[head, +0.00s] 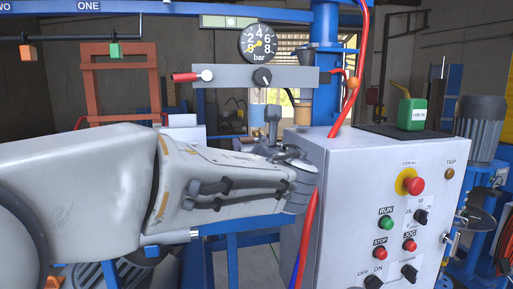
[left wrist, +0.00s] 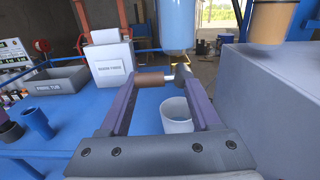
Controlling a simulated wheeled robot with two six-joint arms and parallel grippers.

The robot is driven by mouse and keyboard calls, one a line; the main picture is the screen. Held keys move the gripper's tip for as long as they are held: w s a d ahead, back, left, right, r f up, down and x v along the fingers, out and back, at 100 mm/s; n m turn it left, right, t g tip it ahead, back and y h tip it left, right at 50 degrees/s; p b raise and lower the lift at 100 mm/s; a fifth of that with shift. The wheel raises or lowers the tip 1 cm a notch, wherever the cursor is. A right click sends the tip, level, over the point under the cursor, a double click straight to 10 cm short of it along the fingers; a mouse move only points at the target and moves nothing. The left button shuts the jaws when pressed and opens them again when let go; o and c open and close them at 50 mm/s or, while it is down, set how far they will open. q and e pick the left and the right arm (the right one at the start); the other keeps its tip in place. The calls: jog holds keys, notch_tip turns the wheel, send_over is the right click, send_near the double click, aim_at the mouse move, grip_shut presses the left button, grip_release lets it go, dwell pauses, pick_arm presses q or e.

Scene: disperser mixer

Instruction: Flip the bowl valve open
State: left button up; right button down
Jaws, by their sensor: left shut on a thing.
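In the left wrist view my left gripper (left wrist: 158,78) is shut on the bowl valve handle, a brown grip (left wrist: 149,79) on a short silver shaft. The handle lies roughly level across the picture between the two fingers. Just above is the pale blue bowl (left wrist: 177,25), cut off by the top edge; how the handle joins it is partly hidden by the right finger. A white cup (left wrist: 177,118) stands on the blue surface below the handle. My right gripper is not in view.
The grey control cabinet (head: 345,180) stands right beside my left arm in the head view, with a red hose (head: 303,235) in front.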

pick_arm(q)
jog(key=o, duration=1.4)
jog(key=shift+s, duration=0.1)
jog(key=shift+s+d+b, duration=0.15)
jog(key=shift+s+b, duration=0.15)
jog(key=b+v, duration=0.3)
jog(key=v, duration=0.6)
jog(key=shift+s+d, duration=0.1)
jog(key=shift+s, duration=0.2)
